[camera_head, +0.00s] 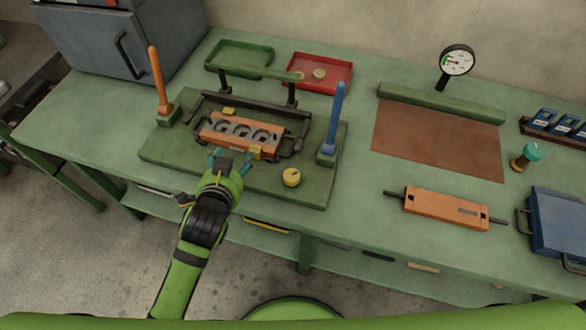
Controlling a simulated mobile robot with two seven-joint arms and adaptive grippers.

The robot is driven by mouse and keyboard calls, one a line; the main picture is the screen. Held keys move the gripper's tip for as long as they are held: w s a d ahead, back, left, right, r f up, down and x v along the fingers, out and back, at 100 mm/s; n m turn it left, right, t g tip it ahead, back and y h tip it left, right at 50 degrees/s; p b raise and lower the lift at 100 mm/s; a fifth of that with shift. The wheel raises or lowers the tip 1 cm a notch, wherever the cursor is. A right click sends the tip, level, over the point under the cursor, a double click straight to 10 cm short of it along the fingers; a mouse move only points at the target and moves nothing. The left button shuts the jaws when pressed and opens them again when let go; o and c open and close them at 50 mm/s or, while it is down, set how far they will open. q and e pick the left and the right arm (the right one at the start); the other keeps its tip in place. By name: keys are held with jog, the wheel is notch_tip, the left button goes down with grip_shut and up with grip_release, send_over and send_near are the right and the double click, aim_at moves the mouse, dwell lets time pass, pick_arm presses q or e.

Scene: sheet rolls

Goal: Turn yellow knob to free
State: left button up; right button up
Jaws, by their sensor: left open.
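A round yellow knob (291,177) sits on the green base plate (310,190) of the fixture, near its front right part. Any marking on the knob is too small to read. My left gripper (230,160) is open, with its fingers pointing at the front edge of the orange block (213,137) in the fixture. It is to the left of the knob and apart from it. I cannot tell whether the fingers touch the block. My right gripper is out of view.
An orange lever (157,75) stands left of the block and a blue lever (337,112) right of it. A green tray (239,57) and a red tray (339,83) lie behind. A brown mat (437,140) and an orange bar (446,208) lie to the right.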

pick_arm(q)
jog(key=w+d+r+m+t+h, duration=0.3)
jog(key=w+d+r+m+t, duration=0.3)
jog(key=r, duration=0.5)
jog(key=s+d+r+m+h, duration=0.2)
jog(key=d+r+m+h, duration=0.8)
jog(key=d+r+m, duration=0.25)
jog(key=s+d+m+g+h, duration=0.3)
jog(key=s+d+m+g, duration=0.5)
jog(key=m, duration=0.5)
jog(key=s+d+m+g+h, duration=0.4)
jog(key=d+m+g, duration=0.2)
jog(key=m+g, duration=0.55)
jog(key=m+t+y, duration=0.2)
jog(key=m+y, duration=1.5)
jog(key=y, duration=0.4)
send_over(292, 174)
jog(key=shift+g, duration=0.25)
notch_tip(292, 174, down, 20)
jog(key=shift+a+r, duration=0.15)
notch_tip(292, 174, down, 6)
jog(key=shift+r+p, duration=0.25)
jog(key=shift+p, duration=0.85)
jog(key=shift+f, duration=0.6)
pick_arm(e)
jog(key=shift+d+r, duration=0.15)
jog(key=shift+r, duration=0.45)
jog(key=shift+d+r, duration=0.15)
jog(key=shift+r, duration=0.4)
